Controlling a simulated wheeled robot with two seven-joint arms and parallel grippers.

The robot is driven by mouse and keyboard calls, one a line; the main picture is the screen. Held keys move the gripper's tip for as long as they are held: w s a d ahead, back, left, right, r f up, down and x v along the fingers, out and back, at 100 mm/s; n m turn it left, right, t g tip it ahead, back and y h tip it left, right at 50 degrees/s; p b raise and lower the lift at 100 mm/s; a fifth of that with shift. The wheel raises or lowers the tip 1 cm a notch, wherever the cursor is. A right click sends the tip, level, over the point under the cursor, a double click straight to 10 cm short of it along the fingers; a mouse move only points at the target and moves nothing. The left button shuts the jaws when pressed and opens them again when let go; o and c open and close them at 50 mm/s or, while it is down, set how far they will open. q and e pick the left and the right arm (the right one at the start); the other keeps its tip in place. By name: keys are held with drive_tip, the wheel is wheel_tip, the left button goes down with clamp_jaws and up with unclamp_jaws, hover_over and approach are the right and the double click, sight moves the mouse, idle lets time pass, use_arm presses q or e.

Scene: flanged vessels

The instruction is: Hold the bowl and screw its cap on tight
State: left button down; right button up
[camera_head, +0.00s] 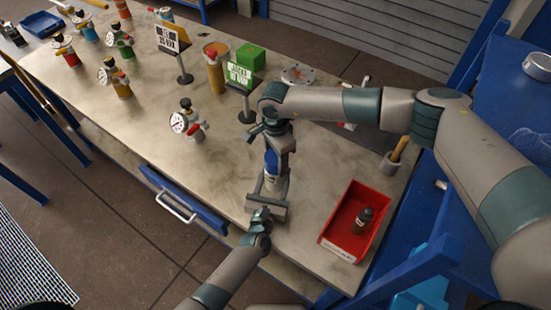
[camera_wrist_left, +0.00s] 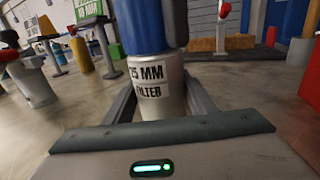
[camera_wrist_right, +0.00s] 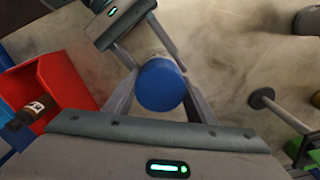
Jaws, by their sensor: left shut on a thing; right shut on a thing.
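The bowl is a pale metal cylinder labelled "25 MM FILTER" (camera_wrist_left: 155,88), upright over the bench; it also shows in the head view (camera_head: 274,187). My left gripper (camera_head: 268,203) comes in low from the front and is shut around the bowl. The blue cap (camera_wrist_right: 161,85) is on top of the bowl, in line with it; its side shows in the left wrist view (camera_wrist_left: 143,25). My right gripper (camera_head: 274,148) comes from above and is shut on the cap, a finger on each side. How tightly the cap sits cannot be told.
A red tray (camera_head: 327,237) with a dark bottle (camera_head: 363,220) stands to the right. A gauge fitting (camera_head: 187,122) stands to the left. Behind are an orange cylinder (camera_head: 215,72), a green box (camera_head: 251,56) and sign stands (camera_head: 240,77).

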drive_tip(key=o, duration=1.1)
drive_tip(key=shift+o, duration=0.2)
drive_tip(key=shift+r, duration=0.1)
drive_tip(key=shift+r, duration=2.2)
wheel_tip(320, 180, up, 3)
drive_tip(key=n, duration=0.5)
drive_tip(key=shift+r, duration=0.2)
